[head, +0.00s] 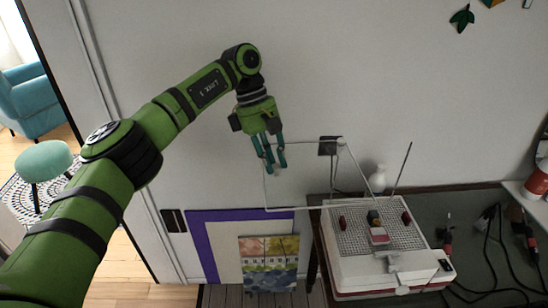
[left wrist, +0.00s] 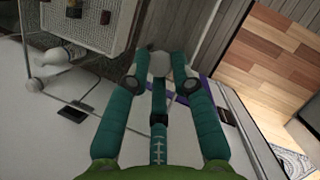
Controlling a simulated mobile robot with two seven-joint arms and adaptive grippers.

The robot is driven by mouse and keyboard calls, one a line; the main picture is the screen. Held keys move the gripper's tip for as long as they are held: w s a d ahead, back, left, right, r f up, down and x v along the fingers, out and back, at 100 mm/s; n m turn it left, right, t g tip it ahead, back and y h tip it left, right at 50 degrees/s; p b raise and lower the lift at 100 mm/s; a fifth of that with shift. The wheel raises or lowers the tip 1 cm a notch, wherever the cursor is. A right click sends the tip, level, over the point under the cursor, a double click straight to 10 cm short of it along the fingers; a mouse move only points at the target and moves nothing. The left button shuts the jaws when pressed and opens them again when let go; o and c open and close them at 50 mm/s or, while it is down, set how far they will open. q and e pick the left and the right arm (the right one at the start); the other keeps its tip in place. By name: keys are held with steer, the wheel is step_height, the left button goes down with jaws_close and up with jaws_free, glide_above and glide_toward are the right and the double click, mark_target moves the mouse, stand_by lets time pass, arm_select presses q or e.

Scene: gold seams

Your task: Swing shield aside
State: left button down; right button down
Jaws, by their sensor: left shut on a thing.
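The shield (head: 292,208) is a clear panel in a thin pale frame. It reaches left from a jointed rod beside the white bench unit (head: 345,268), standing out past the table's left edge in front of the wall. My left gripper (head: 270,168) points down with its teal fingers shut on the shield's left side. In the left wrist view the fingers (left wrist: 161,68) are close together, and a thin frame bar (left wrist: 105,112) runs to them. The exact contact is hidden between the fingers. The unit's grid top (head: 352,238) carries small blocks and dark red pieces. My right gripper is out of view.
A white vase (head: 377,180) stands behind the unit, near a thin upright rod (head: 402,165). Tools and black cables (head: 488,250) lie on the table at right. Framed pictures (head: 268,262) lean below the shield. A teal stool (head: 45,162) is far left.

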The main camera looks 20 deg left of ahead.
arm_select(q)
steer(key=c, duration=1.1)
jaws_free()
steer(key=shift+f, duration=0.1)
steer(key=shift+o, duration=0.2)
steer(key=shift+r, duration=0.2)
steer(key=v, duration=0.7)
steer(key=shift+r, duration=0.1)
